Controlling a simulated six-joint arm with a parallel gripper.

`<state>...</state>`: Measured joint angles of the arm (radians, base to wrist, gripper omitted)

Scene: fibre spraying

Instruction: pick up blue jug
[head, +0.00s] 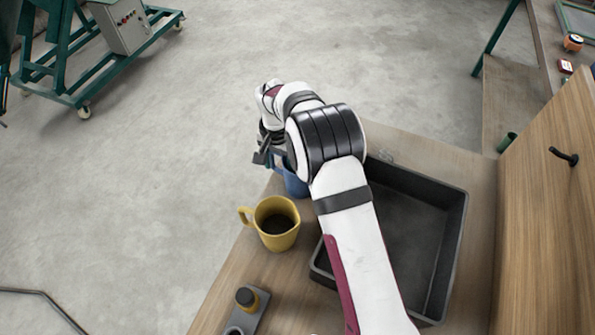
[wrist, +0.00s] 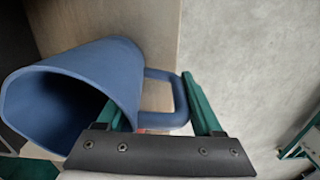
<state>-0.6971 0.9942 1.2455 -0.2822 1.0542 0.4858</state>
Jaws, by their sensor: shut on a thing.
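The blue jug (head: 295,184) stands near the table's far left edge in the head view, mostly hidden behind my arm. In the wrist view the jug (wrist: 75,88) shows its open mouth at the left, and its handle points right. My gripper (head: 268,152) is at the jug's handle side. In the wrist view my gripper (wrist: 157,112) has its green fingers on either side of the handle, shut on it. I cannot tell whether the jug's base touches the table.
A yellow mug (head: 276,224) stands close by on the wooden table (head: 225,290). A dark empty tray (head: 458,225) lies to the right, partly under my arm. A grey holder with a yellow, black-topped item (head: 247,298) is at the front. Bare floor lies beyond the left edge.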

